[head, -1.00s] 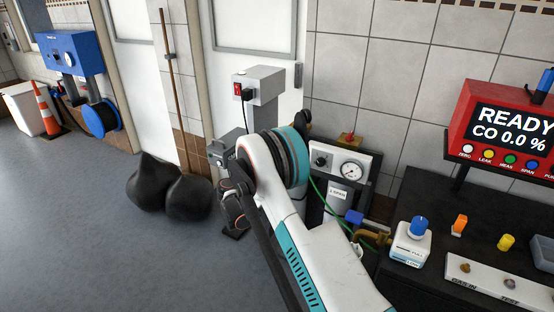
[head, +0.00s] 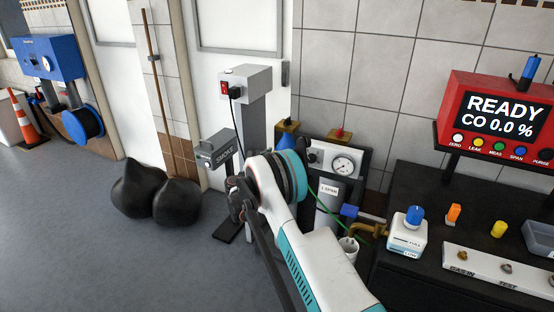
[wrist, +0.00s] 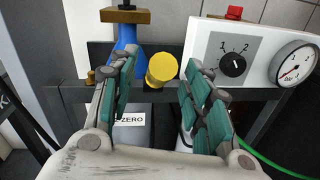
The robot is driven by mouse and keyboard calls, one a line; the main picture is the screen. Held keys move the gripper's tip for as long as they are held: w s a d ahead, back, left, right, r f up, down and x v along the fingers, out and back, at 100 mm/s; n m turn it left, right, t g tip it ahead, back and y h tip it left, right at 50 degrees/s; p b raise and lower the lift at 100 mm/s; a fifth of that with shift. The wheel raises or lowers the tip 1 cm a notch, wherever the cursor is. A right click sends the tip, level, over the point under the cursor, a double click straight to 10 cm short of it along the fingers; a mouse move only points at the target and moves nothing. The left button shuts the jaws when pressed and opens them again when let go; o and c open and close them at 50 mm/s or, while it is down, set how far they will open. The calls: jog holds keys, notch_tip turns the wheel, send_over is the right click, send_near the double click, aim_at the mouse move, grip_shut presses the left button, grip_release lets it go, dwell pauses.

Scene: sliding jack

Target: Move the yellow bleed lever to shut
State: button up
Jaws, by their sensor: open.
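A yellow round-ended part (wrist: 162,70), probably the bleed lever seen end-on, stands in the wrist view just right of a blue cylinder neck. My gripper (wrist: 159,84) is open, with one finger on each side of the yellow part in the picture. Nothing is held between the fingers. Whether the fingers reach the yellow part in depth, or touch it, I cannot tell. The lever's shaft is hidden behind its round end. In the head view my arm covers this spot, and the fingers cannot be made out.
A dark frame bar (wrist: 65,96) runs behind the fingers. A white panel (wrist: 207,48) with a selector knob and a gauge (wrist: 294,63) is close on the right. A green hose (wrist: 270,163) runs low right.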

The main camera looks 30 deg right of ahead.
jog(key=shift+b+x, duration=0.35)
jog(key=shift+x, duration=1.2)
grip_shut()
jog(key=shift+s, duration=0.1)
